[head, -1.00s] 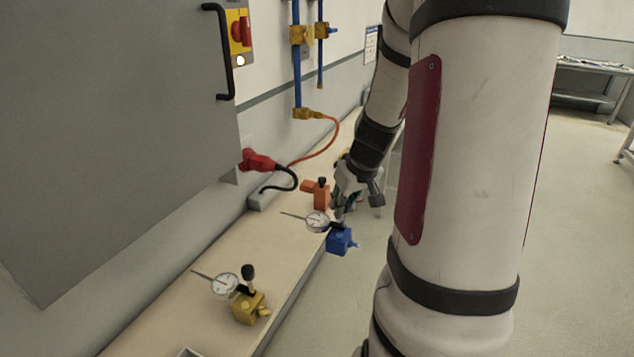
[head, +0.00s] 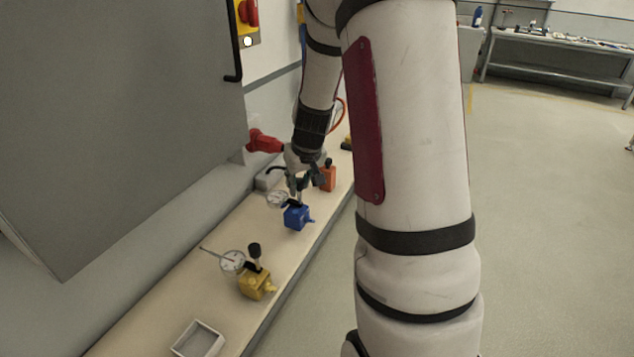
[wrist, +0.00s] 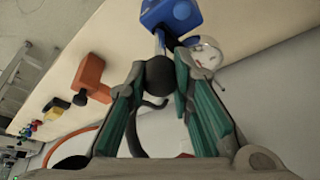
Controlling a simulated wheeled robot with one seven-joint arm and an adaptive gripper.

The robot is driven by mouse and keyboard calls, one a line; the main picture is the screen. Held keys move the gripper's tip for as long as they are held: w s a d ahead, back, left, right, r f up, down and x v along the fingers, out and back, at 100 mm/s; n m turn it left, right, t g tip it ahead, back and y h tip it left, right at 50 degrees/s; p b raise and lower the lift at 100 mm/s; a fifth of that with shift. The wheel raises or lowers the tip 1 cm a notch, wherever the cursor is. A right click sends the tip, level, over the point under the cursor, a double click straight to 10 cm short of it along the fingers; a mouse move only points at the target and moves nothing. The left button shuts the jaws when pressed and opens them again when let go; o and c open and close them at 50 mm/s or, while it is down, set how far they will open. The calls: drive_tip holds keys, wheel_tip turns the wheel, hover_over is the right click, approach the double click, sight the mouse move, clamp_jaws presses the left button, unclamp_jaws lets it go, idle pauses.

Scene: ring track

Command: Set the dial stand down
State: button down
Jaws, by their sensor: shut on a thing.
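The dial stand with the blue base (head: 297,216) and a round white dial (head: 277,198) is at the shelf, between the yellow and orange stands in the head view. My gripper (head: 308,179) is above the blue base and shut on this stand's black knob. In the wrist view, the green-padded fingers (wrist: 167,95) close around the black knob (wrist: 160,74), with the blue base (wrist: 172,14) beyond it. The dial (wrist: 207,55) is partly hidden by a finger. I cannot tell whether the base touches the shelf.
The beige shelf (head: 222,288) runs along the wall. A yellow dial stand (head: 256,284) and a grey tray (head: 198,340) are nearer. An orange block with a black knob (head: 327,178) is close beyond the blue stand. A red plug (head: 264,142) juts from the wall. The grey cabinet door (head: 110,120) hangs at left.

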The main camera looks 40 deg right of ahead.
sight(287, 196)
drive_tip(key=shift+w+a, duration=0.4)
drive_tip(key=shift+w, duration=0.3)
drive_tip(key=shift+w+a, duration=0.35)
drive_tip(key=shift+w, duration=0.35)
drive_tip(key=shift+f, duration=2)
drive_tip(key=c, duration=1.4)
unclamp_jaws()
drive_tip(key=p+v, duration=0.1)
drive_tip(key=v, duration=1.1)
drive_tip(key=s+a+r+n+y, duration=0.1)
drive_tip(key=s+a+r, duration=0.3)
drive_tip(key=a+r, duration=0.35)
drive_tip(key=s+a+r+n, duration=0.1)
drive_tip(key=s+a, duration=0.3)
drive_tip(key=s, duration=0.2)
drive_tip(key=s+a+r+n, duration=0.1)
drive_tip(key=s+a+r, duration=0.1)
drive_tip(key=s+a, duration=0.2)
drive_tip(key=s+a+r, duration=0.2)
drive_tip(key=s+a, duration=0.3)
drive_tip(key=s, duration=0.4)
drive_tip(key=shift+s+a+n, duration=0.15)
drive_tip(key=shift+n, duration=0.25)
